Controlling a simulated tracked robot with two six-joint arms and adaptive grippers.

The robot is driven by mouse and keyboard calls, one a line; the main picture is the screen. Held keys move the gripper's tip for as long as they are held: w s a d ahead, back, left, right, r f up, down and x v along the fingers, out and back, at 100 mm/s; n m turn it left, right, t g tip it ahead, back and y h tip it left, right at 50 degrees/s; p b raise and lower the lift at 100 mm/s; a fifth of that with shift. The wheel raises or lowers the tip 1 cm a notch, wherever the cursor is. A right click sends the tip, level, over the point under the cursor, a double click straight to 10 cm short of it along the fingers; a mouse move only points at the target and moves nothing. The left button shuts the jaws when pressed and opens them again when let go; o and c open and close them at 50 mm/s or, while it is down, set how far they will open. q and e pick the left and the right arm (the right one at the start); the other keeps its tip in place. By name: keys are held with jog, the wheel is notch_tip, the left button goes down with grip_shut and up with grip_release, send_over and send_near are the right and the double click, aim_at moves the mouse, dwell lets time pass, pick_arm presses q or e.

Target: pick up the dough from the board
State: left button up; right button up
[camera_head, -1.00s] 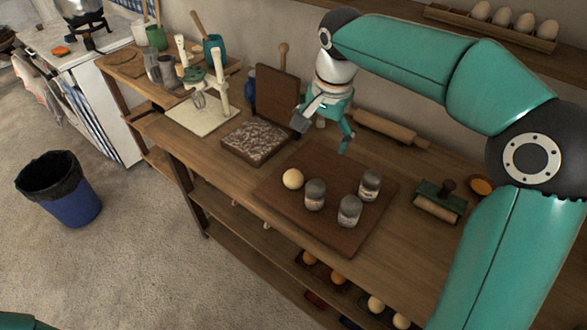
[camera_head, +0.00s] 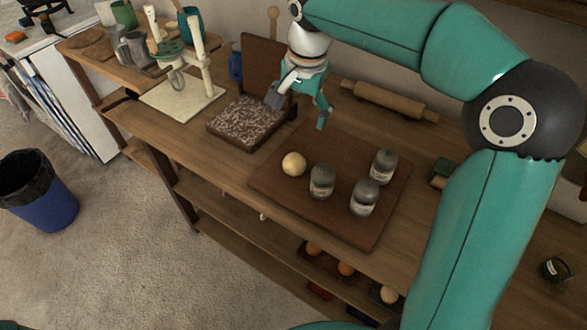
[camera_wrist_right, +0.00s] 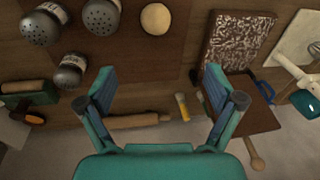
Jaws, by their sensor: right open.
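The dough (camera_head: 294,164) is a small pale ball on the left part of the dark wooden board (camera_head: 345,226). In the right wrist view the dough (camera_wrist_right: 156,18) sits near the top edge, beyond the fingertips and between their lines. My right gripper (camera_head: 297,108) is open and empty. It hangs above the back edge of the board, apart from the dough; its spread fingers also show in the right wrist view (camera_wrist_right: 165,85). My left gripper is not in view.
Three shakers, one of them this jar (camera_head: 322,181), stand on the board right of the dough. A rolling pin (camera_head: 389,101) lies behind. A bin (camera_head: 40,190) stands on the floor.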

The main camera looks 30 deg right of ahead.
notch_tip(320, 180, down, 3)
jog(key=b, duration=0.1)
send_over(294, 166)
jog(key=s, duration=0.1)
notch_tip(294, 166, down, 10)
jog(key=shift+a+f, duration=0.15)
jog(key=shift+f, duration=0.05)
jog(key=shift+w+f, duration=0.2)
jog(key=shift+f, duration=2.45)
jog(key=c, duration=0.9)
